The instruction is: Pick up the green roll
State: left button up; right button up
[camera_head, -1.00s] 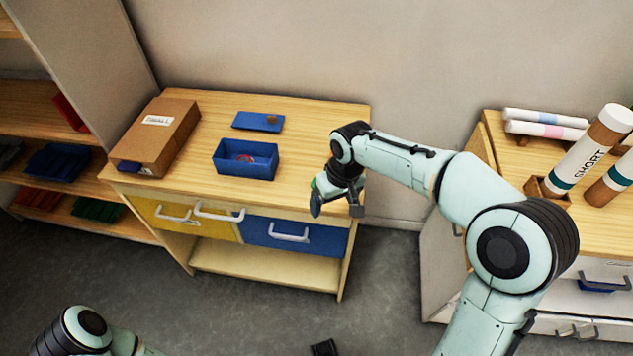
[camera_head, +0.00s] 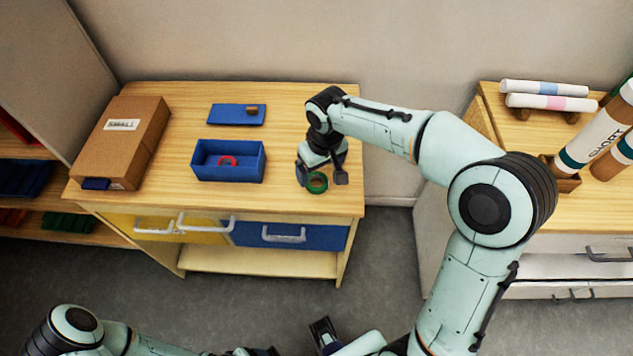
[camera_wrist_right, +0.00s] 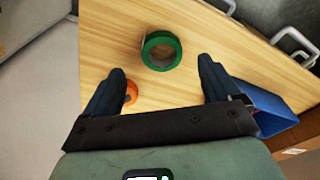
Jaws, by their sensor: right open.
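The green roll (camera_head: 317,191) lies on the wooden table top near its front right corner. My right gripper (camera_head: 321,178) is over it, pointing down, with its jaws apart and empty. In the right wrist view the green roll (camera_wrist_right: 165,66) lies beyond the open fingertips (camera_wrist_right: 162,78), roughly centred between them and apart from both. An orange roll (camera_wrist_right: 131,92) shows beside the left finger there; in the head view it is hidden. My left arm shows at the bottom left of the head view, but its jaws cannot be made out clearly.
A blue box (camera_head: 212,174) with a red roll (camera_head: 228,161) inside stands left of my right gripper. Behind it lies a blue lid (camera_head: 228,115). A cardboard box (camera_head: 118,150) stands at the table's left. A second table with tubes (camera_head: 545,87) is at the right.

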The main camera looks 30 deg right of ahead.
aim_at(317, 181)
jog(key=f, duration=0.5)
jog(key=shift+w+a+f, duration=0.1)
jog(key=shift+w, duration=0.3)
jog(key=c, duration=1.1)
